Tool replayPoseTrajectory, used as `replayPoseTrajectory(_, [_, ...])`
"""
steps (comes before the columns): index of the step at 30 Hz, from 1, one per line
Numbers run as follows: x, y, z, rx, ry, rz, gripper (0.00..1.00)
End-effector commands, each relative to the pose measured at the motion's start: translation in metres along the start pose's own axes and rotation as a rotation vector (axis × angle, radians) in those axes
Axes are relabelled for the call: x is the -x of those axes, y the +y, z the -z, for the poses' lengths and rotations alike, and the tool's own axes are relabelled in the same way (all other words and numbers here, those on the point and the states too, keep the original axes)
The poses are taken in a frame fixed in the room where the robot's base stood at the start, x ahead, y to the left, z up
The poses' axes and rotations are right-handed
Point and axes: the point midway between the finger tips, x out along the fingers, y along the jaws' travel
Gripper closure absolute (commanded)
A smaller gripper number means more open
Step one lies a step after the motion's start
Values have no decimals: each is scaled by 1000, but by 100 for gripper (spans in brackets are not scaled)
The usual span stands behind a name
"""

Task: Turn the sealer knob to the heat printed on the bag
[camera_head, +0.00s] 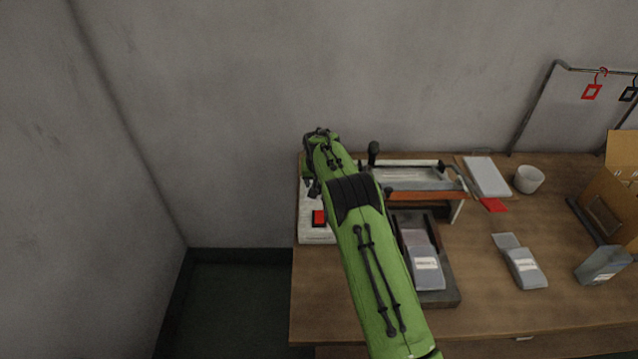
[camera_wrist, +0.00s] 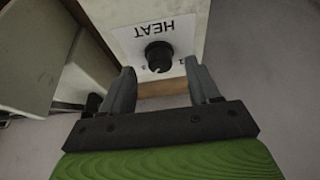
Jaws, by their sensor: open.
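In the wrist view, the black sealer knob (camera_wrist: 158,56) sits on a white plate marked HEAT, which appears upside down. A pale mark shows on the knob's lower edge, and small digits beside it are hard to read. My gripper (camera_wrist: 159,68) is open, one finger on each side of the knob; I cannot tell whether either touches it. In the head view, my green arm covers part of the white control box (camera_head: 307,232) and hides the knob. A grey bag (camera_head: 428,272) with a white label lies on a dark tray before the sealer (camera_head: 412,178); its print is too small to read.
A red switch (camera_head: 319,218) is on the control box. More labelled bags (camera_head: 526,268) (camera_head: 603,265) lie to the right. A white cup (camera_head: 529,179), a cardboard box (camera_head: 608,205) and a rack with hanging tags stand farther right. A wall runs behind the table.

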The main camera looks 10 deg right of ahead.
Motion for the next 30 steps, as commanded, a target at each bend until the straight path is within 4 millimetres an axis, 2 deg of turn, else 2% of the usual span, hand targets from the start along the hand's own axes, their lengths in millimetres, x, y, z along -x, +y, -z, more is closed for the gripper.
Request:
replayPoseTrajectory(1, [-9,0,0,0,0,0,39])
replayPoseTrajectory(4, [-19,0,0,0,1,0,39])
replayPoseTrajectory(13, [-21,0,0,0,1,0,41])
replayPoseTrajectory(23, [-21,0,0,0,1,0,91])
replayPoseTrajectory(30, [-21,0,0,18,1,8,93])
